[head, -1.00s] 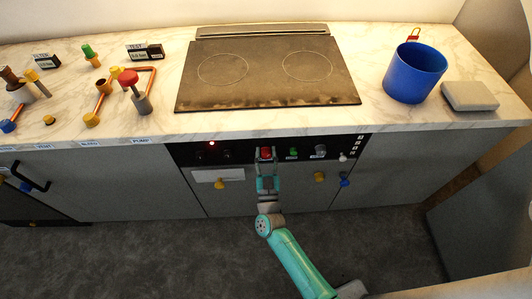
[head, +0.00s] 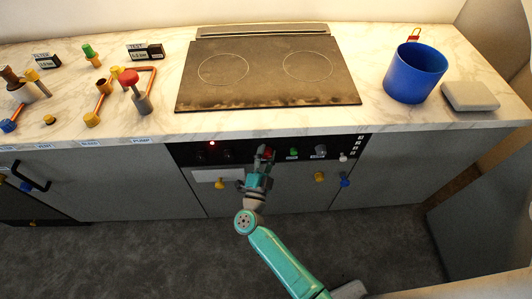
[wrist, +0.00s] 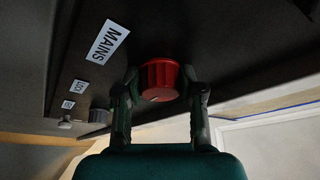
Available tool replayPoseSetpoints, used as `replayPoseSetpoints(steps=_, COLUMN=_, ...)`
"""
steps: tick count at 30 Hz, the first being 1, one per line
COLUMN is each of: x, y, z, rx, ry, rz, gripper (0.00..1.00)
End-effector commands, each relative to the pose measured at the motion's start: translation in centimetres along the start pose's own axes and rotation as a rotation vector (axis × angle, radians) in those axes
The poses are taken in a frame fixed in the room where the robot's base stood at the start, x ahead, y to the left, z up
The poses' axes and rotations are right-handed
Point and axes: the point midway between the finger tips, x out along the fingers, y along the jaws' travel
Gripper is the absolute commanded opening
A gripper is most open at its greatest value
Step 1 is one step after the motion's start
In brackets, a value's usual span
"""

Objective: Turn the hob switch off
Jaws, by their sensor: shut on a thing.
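A red knob (head: 268,154) sits on the black control panel (head: 250,145) below the hob (head: 262,88). In the wrist view, the red knob (wrist: 160,82) is between the two fingers of my gripper (wrist: 160,95), beside a white label reading "MAINS" (wrist: 107,41). My gripper (head: 264,152) is shut on this knob. My fingers partly cover the knob in the head view. A red light (head: 212,143) glows at the left of the panel. I cannot tell from the pictures which control is the hob switch.
A green knob (head: 293,153), a grey knob (head: 320,151) and a white knob (head: 343,157) are on the panel to the right. The worktop edge (head: 100,136) overhangs the cabinets.

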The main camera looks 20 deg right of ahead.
Motion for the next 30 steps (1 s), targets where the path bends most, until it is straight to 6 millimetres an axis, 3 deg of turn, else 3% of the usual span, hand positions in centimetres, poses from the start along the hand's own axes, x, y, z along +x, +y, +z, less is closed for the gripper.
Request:
replayPoseSetpoints(steps=22, x=0.05, y=0.0, z=-0.06, rx=0.08, ry=0.002, rz=0.033, gripper=0.03)
replayPoseSetpoints(steps=23, x=0.05, y=0.0, z=-0.06, rx=0.08, ry=0.002, rz=0.033, gripper=0.43)
replayPoseSetpoints(steps=24, x=0.05, y=0.01, z=-0.06, rx=0.08, ry=0.002, rz=0.033, gripper=0.53)
replayPoseSetpoints(steps=26, x=0.05, y=0.01, z=-0.05, rx=0.08, ry=0.002, rz=0.033, gripper=0.64)
replayPoseSetpoints(steps=30, x=0.03, y=0.0, z=-0.04, rx=0.079, ry=0.001, rz=0.033, gripper=0.64)
